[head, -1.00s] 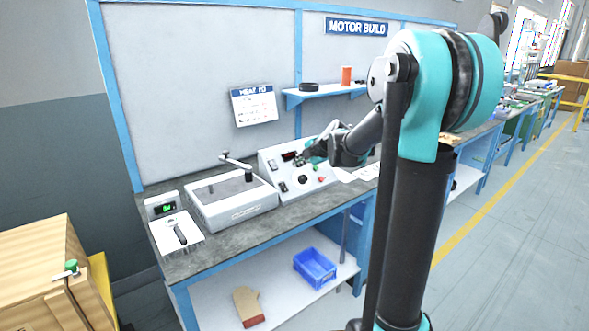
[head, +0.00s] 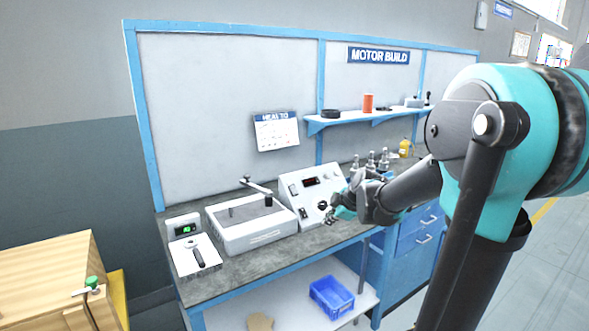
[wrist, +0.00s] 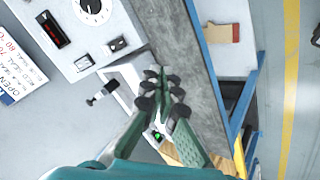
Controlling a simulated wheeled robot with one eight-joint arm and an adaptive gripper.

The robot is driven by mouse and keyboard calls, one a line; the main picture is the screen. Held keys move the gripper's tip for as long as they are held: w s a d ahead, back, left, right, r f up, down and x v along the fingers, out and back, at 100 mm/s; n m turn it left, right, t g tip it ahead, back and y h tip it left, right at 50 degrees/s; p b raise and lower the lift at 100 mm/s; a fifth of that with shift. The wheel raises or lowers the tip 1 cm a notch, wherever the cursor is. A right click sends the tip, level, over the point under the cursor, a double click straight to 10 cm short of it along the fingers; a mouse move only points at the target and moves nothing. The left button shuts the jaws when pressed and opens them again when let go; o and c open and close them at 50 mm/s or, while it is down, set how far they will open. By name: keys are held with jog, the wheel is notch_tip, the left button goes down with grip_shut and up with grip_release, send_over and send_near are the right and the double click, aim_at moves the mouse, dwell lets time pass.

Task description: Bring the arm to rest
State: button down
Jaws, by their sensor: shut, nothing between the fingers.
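My gripper (head: 332,216) is shut and empty. In the head view it hangs at the lower right corner of the white control panel (head: 291,192), partly in front of it. I cannot tell whether they touch. In the wrist view my gripper (wrist: 162,92) has its fingers together, pointing over the grey bench top (wrist: 185,45). My arm is bent and reaches in from the right of the head view.
A white lidded unit (head: 250,238) and a scale with a green display (head: 184,228) stand left of the panel. Several metal parts (head: 371,160) stand behind my gripper. A blue bin (head: 331,296) sits on the lower shelf. A wooden crate (head: 45,270) is at the left.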

jog(key=s+d+f+m+g+h, duration=0.1)
jog(key=s+f+m, duration=0.3)
jog(key=s, duration=0.4)
jog(key=s+d+f+m+g+h, duration=0.1)
jog(key=s+d+f+m, duration=0.2)
jog(key=s+m, duration=0.4)
jog(key=s+d+f+m+g+h, duration=0.1)
jog(key=s+d+f+m+h, duration=0.1)
jog(key=s+f+m, duration=0.3)
jog(key=s+d+f, duration=0.1)
jog(key=s, duration=0.3)
jog(key=shift+s+m, duration=0.2)
jog(key=shift+m, duration=0.2)
jog(key=shift+d, duration=0.1)
